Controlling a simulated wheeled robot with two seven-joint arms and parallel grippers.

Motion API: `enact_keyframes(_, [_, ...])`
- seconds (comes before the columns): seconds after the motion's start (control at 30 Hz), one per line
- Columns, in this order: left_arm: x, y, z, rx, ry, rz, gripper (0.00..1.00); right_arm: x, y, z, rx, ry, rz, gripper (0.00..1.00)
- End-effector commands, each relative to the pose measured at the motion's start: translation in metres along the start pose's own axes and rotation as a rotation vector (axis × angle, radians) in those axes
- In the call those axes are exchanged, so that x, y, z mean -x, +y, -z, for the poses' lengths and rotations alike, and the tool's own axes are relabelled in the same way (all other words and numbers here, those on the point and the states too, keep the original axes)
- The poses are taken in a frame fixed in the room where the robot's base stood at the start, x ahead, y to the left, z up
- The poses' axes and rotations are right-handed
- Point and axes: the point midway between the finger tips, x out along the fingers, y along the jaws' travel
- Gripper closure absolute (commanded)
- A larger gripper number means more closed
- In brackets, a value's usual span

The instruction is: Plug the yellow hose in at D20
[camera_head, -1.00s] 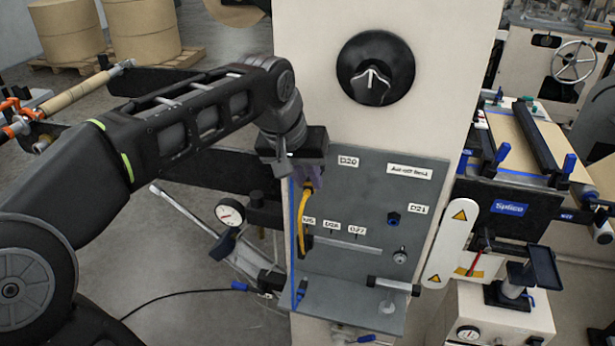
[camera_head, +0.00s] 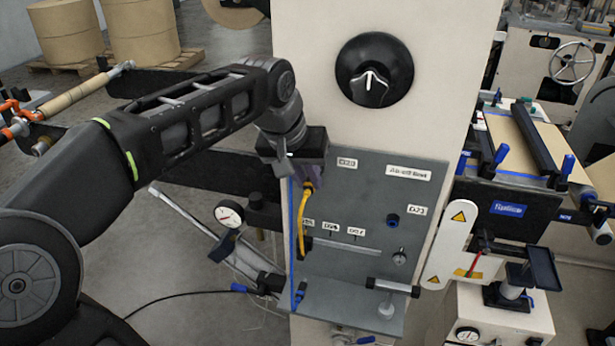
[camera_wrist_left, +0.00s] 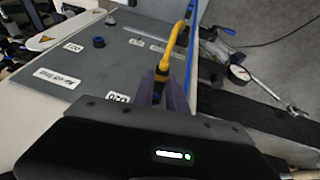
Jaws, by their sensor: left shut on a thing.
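The yellow hose (camera_head: 302,222) hangs down the left side of the grey panel (camera_head: 360,200). Its upper end is at my left gripper (camera_head: 308,183), which is shut on it just left of and below the D20 label (camera_head: 347,163). In the left wrist view the yellow hose (camera_wrist_left: 174,45) leads from between the purple fingers (camera_wrist_left: 163,88) near the D20 label (camera_wrist_left: 118,98). The fingers hide the D20 port, so I cannot tell whether the hose end is in it. My right gripper is not in view.
A blue port (camera_head: 392,220) is by the D21 label. A large black knob (camera_head: 374,69) is above the panel, a dial gauge (camera_head: 229,214) left of it. A shelf (camera_head: 345,305) juts out below, with a black-handled bar (camera_head: 392,287).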

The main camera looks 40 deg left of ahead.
Motion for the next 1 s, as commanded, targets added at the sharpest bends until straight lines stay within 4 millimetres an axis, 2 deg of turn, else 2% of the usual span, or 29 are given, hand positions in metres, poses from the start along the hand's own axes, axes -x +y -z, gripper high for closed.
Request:
enact_keyframes(0.77, [-0.0019,0.0,0.0056,0.0,0.0,0.0,1.0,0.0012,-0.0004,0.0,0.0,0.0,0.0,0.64])
enact_keyframes(0.8, [-0.002,0.0,0.0057,0.0,0.0,0.0,0.81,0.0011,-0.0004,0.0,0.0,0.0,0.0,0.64])
enact_keyframes(1.0, [-0.0019,0.0,0.0055,0.0,0.0,0.0,0.65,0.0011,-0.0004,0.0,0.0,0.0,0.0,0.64])
